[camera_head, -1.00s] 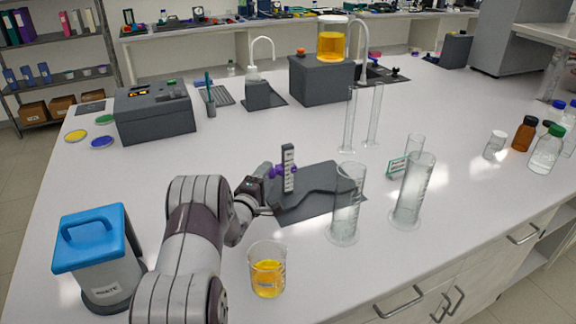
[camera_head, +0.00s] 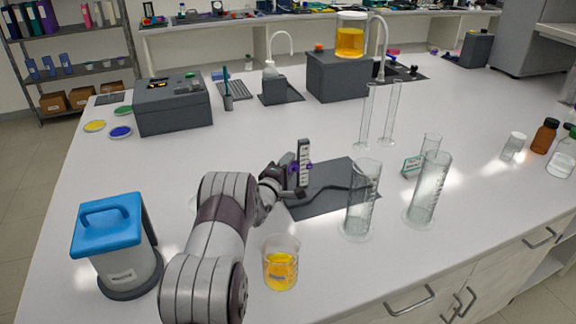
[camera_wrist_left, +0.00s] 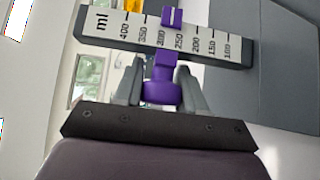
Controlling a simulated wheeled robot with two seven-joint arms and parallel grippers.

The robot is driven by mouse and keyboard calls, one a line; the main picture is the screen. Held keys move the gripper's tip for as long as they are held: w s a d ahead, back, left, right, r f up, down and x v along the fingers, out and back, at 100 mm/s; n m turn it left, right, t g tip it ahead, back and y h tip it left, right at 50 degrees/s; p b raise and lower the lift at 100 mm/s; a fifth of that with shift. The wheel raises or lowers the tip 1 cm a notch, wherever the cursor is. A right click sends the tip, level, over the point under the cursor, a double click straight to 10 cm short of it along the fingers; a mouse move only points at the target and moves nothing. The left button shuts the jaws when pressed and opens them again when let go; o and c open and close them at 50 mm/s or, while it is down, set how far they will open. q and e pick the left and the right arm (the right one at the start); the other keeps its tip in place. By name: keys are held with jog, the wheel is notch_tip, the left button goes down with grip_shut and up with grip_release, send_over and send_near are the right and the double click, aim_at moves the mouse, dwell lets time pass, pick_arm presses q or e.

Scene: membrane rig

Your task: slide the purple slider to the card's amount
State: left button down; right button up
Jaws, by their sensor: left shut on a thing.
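The upright white scale (camera_head: 304,158) stands on a dark grey base plate (camera_head: 335,172) in the head view. The wrist view shows its ml marks from 400 to 100 (camera_wrist_left: 215,45). The purple slider (camera_wrist_left: 163,65) sits across the scale between the 300 and 250 marks; it shows small in the head view (camera_head: 309,167). My left gripper (camera_wrist_left: 158,92) is shut on the slider's purple knob, one finger on each side. My right gripper is not in view.
Tall measuring cylinders (camera_head: 362,200) (camera_head: 428,190) stand right of the base plate. A beaker of yellow liquid (camera_head: 281,268) is near my left arm. A blue-lidded bin (camera_head: 110,228) is at the left front.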

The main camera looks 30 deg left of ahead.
pick_arm(q)
notch_tip(320, 180, down, 3)
jog(key=shift+r+b, duration=0.1)
jog(key=shift+b, duration=0.65)
jog(key=shift+r, duration=0.1)
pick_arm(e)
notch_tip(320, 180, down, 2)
pick_arm(q)
jog(key=c, duration=0.7)
grip_release()
jog(key=shift+a, duration=0.1)
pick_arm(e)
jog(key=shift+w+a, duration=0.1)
pick_arm(q)
jog(key=s, duration=0.8)
jog(key=s+d, duration=0.1)
jog(key=s, duration=0.3)
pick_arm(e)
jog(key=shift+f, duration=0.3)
